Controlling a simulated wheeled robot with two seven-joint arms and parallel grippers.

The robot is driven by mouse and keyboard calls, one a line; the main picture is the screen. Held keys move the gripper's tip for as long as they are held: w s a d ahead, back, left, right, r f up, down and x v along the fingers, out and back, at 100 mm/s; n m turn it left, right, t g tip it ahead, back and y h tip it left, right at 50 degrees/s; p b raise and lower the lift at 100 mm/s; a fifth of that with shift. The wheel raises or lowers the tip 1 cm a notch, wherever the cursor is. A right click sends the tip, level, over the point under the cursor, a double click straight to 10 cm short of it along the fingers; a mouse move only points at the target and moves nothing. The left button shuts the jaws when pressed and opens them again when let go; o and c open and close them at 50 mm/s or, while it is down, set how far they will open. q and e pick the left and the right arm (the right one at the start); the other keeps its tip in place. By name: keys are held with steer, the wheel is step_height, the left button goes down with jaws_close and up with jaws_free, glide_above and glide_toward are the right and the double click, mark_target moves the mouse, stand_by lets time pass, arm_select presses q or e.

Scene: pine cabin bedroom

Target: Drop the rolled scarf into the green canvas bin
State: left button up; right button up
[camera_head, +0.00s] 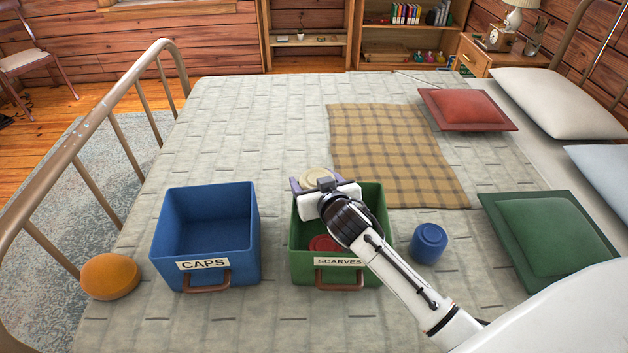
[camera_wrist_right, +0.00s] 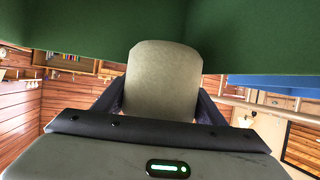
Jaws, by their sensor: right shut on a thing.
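The green canvas bin (camera_head: 298,262), labelled SCARVES, stands on the bed. A red rolled item (camera_head: 323,243) lies inside it. My right gripper (camera_head: 317,183) is at the bin's far rim in the head view and is shut on a cream rolled scarf (camera_head: 318,176). In the right wrist view the cream roll (camera_wrist_right: 163,80) sits between the two dark fingers, close to the green bin wall (camera_wrist_right: 80,25). I cannot tell whether the roll touches the rim. My right arm hides part of the bin's inside. My left gripper is not in view.
A blue bin (camera_head: 208,228) labelled CAPS stands left of the green one. A plaid blanket (camera_head: 392,150) covers the bed behind.

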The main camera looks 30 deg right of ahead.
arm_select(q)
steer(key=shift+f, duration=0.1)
arm_select(e)
steer(key=shift+s+f, duration=0.25)
steer(key=shift+f, duration=0.4)
steer(key=o, duration=1.2)
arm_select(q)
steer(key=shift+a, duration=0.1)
arm_select(e)
steer(key=shift+f, duration=0.1)
steer(key=shift+a, duration=0.1)
arm_select(q)
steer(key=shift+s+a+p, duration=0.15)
steer(key=shift+p, duration=0.4)
arm_select(e)
steer(key=v, duration=0.3)
steer(key=r+v, duration=0.1)
steer(key=v, duration=0.6)
steer(key=shift+w+d+r, duration=0.1)
steer(key=shift+d+r, duration=0.15)
steer(key=shift+r, duration=0.1)
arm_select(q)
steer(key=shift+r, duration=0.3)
